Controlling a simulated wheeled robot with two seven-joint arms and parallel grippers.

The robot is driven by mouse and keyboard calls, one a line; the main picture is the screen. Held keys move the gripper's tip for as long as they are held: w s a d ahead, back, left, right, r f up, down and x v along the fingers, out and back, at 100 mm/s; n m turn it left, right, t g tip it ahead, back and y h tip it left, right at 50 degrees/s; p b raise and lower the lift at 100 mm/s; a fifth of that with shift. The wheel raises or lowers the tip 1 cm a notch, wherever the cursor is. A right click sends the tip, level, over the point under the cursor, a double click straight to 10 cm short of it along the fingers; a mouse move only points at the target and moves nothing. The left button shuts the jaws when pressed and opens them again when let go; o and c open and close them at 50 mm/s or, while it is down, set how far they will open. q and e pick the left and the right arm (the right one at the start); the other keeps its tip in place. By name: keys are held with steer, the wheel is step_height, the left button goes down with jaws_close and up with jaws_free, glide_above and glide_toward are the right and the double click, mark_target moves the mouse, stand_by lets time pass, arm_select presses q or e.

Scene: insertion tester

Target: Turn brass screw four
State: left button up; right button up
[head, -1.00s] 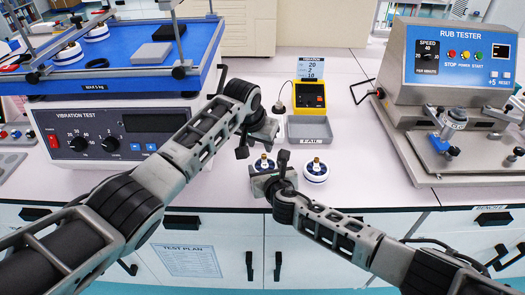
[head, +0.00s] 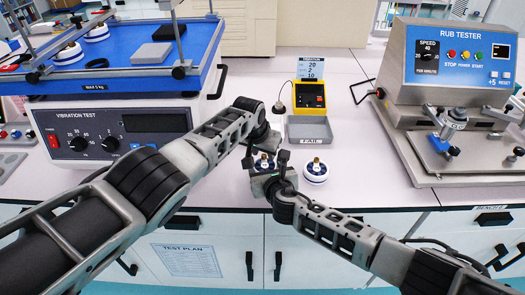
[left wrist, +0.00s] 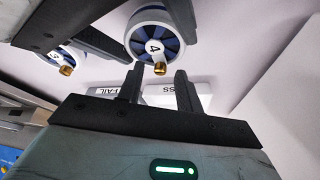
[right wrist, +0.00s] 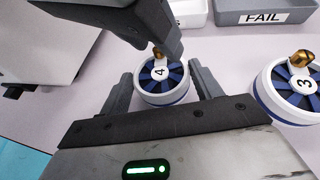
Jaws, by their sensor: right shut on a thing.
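Blue and white round part four (right wrist: 163,84) stands upright on the bench, its brass screw (right wrist: 158,53) rising from the top. My right gripper (right wrist: 165,85) is shut on the part's sides, one finger on each side. My left gripper (left wrist: 160,68) comes from above with its fingers apart. In the left wrist view the brass screw (left wrist: 160,69) shows between its fingertips, with a gap on each side. Part four's label (left wrist: 154,47) is visible there. In the head view part four (head: 264,163) is partly hidden by both grippers.
Part three (head: 316,170), with its own brass screw, stands just right. A grey FAIL tray (head: 309,130) and a yellow counter box (head: 310,97) are behind. A white tray (left wrist: 160,95) is partly hidden. The vibration tester (head: 110,125) is left, the rub tester (head: 450,90) right.

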arm_select(q)
jaws_close()
steer(key=shift+a+m+h, duration=0.1)
steer(key=shift+m+h, duration=0.2)
steer(key=shift+m, duration=0.5)
steer(key=shift+o, duration=0.2)
jaws_free()
steer(key=shift+r, duration=0.15)
steer(key=shift+s+a+r, duration=0.1)
steer(key=shift+r, duration=0.4)
steer(key=v, duration=1)
steer(key=shift+r, duration=0.35)
steer(key=shift+a, duration=0.1)
